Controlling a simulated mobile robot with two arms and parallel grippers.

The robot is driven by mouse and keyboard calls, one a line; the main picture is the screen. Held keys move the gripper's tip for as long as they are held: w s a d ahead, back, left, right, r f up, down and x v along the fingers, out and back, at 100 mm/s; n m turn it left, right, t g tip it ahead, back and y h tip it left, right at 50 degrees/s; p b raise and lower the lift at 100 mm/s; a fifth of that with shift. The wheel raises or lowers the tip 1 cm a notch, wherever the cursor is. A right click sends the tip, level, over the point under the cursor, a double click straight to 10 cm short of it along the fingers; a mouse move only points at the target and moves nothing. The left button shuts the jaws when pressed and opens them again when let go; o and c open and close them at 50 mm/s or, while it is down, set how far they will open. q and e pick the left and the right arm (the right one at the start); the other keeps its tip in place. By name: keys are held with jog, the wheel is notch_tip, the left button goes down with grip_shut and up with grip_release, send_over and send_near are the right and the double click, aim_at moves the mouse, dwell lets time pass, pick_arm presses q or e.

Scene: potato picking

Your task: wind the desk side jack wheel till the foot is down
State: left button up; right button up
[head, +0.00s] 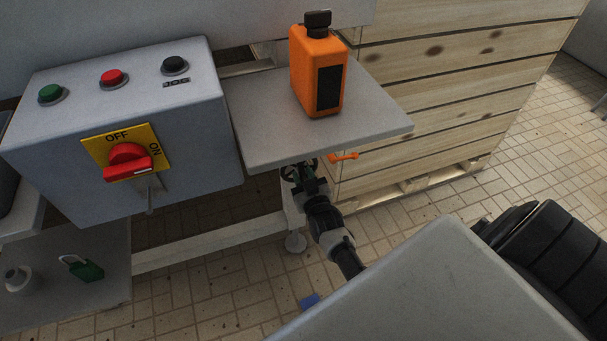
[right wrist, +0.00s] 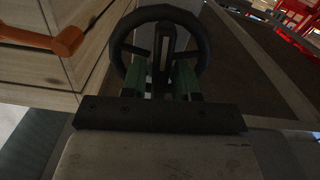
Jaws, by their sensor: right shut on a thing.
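The dark jack wheel (head: 289,172) is just below the edge of the grey side shelf, partly hidden by my right gripper. In the right wrist view the wheel (right wrist: 122,45) is a black ring with spokes, straight ahead. My right gripper (head: 309,184) reaches up to it from below right. Its green-padded fingers (right wrist: 168,78) are shut on the wheel, around a dark upright part inside the ring. A pale round foot (head: 296,242) shows below, close to the tiled floor; I cannot tell whether it touches. My left gripper is not in view.
An orange bottle (head: 318,70) stands on the shelf (head: 375,110). An orange handle (head: 344,156) juts out beside the wheel, near the wooden crate (head: 450,90). A grey switch box (head: 200,130) is at left. A green padlock (head: 84,268) lies on a lower shelf. A blue object (head: 309,301) is on the floor.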

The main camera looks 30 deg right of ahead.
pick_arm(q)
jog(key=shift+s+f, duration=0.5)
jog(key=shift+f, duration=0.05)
pick_arm(e)
jog(key=shift+f+m, duration=0.1)
jog(key=shift+m, duration=0.7)
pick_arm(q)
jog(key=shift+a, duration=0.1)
pick_arm(e)
jog(key=o, duration=0.7)
jog(key=shift+s, duration=0.15)
jog(key=shift+s+a, duration=0.15)
jog(key=shift+s, duration=0.2)
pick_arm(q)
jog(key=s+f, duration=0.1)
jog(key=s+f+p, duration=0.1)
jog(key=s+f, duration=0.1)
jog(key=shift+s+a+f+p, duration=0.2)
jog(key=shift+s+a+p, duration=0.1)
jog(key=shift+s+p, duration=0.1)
pick_arm(e)
jog(key=v, duration=1)
jog(key=shift+w, duration=0.1)
